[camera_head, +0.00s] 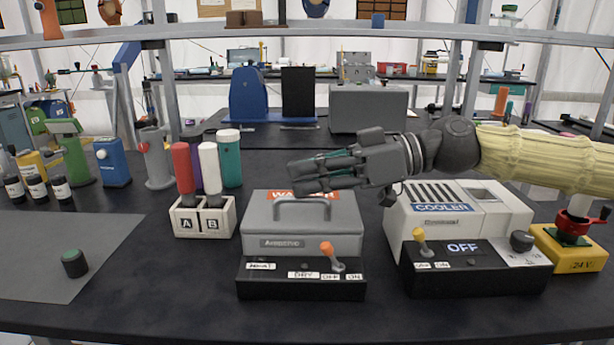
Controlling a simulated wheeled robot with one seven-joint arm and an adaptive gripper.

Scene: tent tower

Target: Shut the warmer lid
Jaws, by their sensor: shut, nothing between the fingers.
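The warmer (300,278) stands at the middle of the dark bench, with a black front panel and an orange-tipped switch. Its grey lid (304,228) lies flat on the body and looks down, with a handle on it and an orange "WARMER" label partly hidden by my gripper. My gripper (291,176) is shut and empty. It points left and hangs above the rear of the lid. I cannot tell whether it touches the lid.
The white cooler (475,205) stands to the right, under my arm. A white holder marked A and B (204,222) with red and white bottles stands left of the warmer. A yellow box (572,250) is at far right. The grey mat (60,235) at left is mostly clear.

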